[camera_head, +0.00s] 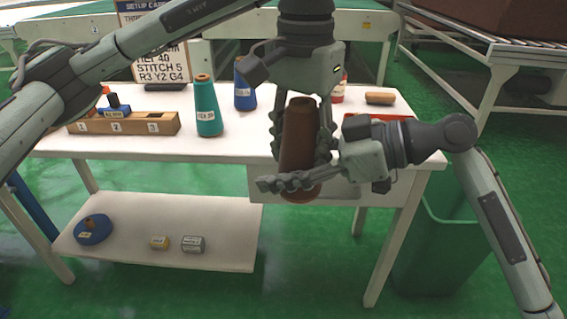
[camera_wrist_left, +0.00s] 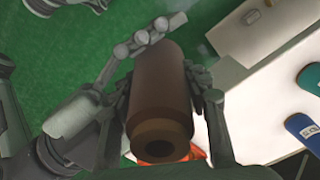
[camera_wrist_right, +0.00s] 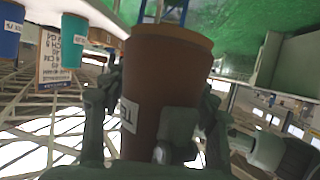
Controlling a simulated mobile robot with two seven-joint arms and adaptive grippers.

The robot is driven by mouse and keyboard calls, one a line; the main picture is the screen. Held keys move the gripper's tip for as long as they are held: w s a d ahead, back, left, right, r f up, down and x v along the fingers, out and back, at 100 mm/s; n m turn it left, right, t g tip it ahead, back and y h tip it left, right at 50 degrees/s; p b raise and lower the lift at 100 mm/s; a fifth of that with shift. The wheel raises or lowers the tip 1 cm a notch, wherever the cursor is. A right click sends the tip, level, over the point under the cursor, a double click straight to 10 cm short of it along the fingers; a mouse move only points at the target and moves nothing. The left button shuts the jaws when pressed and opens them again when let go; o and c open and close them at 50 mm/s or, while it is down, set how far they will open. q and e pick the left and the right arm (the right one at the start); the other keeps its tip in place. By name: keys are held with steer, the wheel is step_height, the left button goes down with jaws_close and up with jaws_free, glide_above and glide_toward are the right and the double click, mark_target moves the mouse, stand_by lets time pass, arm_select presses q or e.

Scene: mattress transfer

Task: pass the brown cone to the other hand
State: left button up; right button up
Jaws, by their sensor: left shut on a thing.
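The brown cone (camera_head: 298,130) is upright in the head view, in front of the table and off its top. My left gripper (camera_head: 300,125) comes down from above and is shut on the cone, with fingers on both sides. It also shows in the left wrist view around the cone (camera_wrist_left: 160,85). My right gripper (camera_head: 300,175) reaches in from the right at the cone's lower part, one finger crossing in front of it. In the right wrist view its fingers lie on both sides of the cone (camera_wrist_right: 165,80); whether they grip it is unclear.
On the white table (camera_head: 235,140) stand a teal cone (camera_head: 207,108), a blue cone (camera_head: 245,85) and a wooden numbered block (camera_head: 125,124). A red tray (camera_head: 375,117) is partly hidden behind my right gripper. A green bin (camera_head: 440,235) stands at the right. The lower shelf holds small items.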

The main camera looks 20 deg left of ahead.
steer(key=c, duration=1)
arm_select(q)
steer(key=o, duration=1.4)
arm_select(e)
steer(key=shift+c, duration=0.3)
arm_select(q)
steer(key=shift+o, duration=0.2)
steer(key=shift+r, duration=0.15)
